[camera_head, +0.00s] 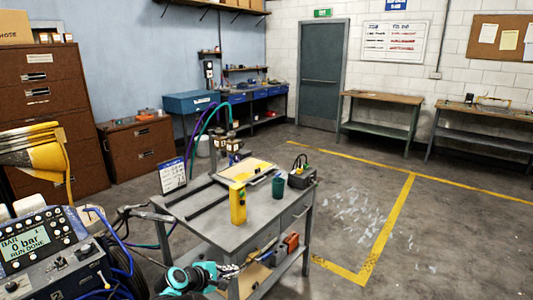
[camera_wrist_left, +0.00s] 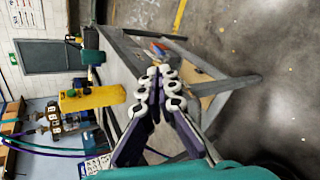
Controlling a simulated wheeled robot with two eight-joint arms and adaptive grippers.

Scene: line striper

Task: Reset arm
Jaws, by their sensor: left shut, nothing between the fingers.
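My left gripper (camera_head: 231,270) is at the bottom of the head view, in front of the grey metal work table (camera_head: 200,213). Its fingers are together with nothing between them. In the left wrist view, the fingers of the left gripper (camera_wrist_left: 159,82) meet near the middle, apart from the table, which shows behind them. A yellow block-like device (camera_head: 238,203) stands upright at the table's front edge; it also shows in the left wrist view (camera_wrist_left: 92,97). My right gripper is in neither view.
The table carries a dark green cup (camera_head: 278,187), a black box with cables (camera_head: 301,175), a tilted sign (camera_head: 172,176) and a tray (camera_head: 245,170). A control unit reading "0 bar" (camera_head: 40,250) stands at left. Open floor (camera_head: 420,240) with yellow lines lies to the right.

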